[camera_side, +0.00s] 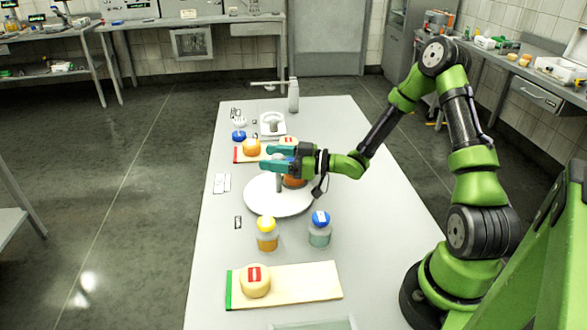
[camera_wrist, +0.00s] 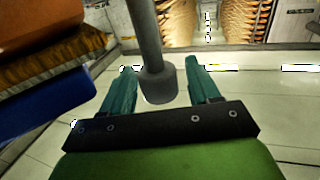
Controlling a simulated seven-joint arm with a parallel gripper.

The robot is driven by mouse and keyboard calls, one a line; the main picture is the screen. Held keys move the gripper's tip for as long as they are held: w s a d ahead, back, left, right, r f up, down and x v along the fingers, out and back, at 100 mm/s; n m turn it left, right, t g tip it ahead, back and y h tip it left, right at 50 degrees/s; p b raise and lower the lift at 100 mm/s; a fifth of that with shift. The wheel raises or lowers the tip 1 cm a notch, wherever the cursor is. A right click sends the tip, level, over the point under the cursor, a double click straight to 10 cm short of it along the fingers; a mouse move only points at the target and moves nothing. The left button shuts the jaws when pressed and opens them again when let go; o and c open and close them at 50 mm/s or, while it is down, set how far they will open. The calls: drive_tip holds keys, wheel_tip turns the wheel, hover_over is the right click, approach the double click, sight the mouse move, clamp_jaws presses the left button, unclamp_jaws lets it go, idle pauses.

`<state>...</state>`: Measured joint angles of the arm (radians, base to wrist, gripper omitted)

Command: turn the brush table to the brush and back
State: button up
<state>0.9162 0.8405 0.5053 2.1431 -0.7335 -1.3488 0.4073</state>
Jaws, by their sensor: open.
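The round white brush table (camera_side: 262,202) sits mid-bench in the side view. A grey upright post (camera_side: 279,182) stands on it. An orange cheese wheel (camera_side: 294,182) on the table is partly hidden under my gripper. My gripper (camera_side: 268,157) is above the table, its teal fingers apart and pointing left. In the wrist view a grey post with a thicker lower end (camera_wrist: 157,82) shows between the open fingers (camera_wrist: 161,68); I cannot tell whether they touch it. A brown and blue bristled object (camera_wrist: 50,60) is at left, perhaps the brush.
A near board (camera_side: 310,282) holds a red-labelled cheese (camera_side: 254,282). A far board (camera_side: 241,158) holds an orange cheese (camera_side: 251,147) and a red-labelled one (camera_side: 288,141). A yellow-capped jar (camera_side: 266,234) and blue-capped jar (camera_side: 320,229) stand in front.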

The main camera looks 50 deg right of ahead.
drive_tip(key=v, duration=1.5)
drive_tip(key=shift+s+d, duration=0.15)
drive_tip(key=shift+s, duration=0.25)
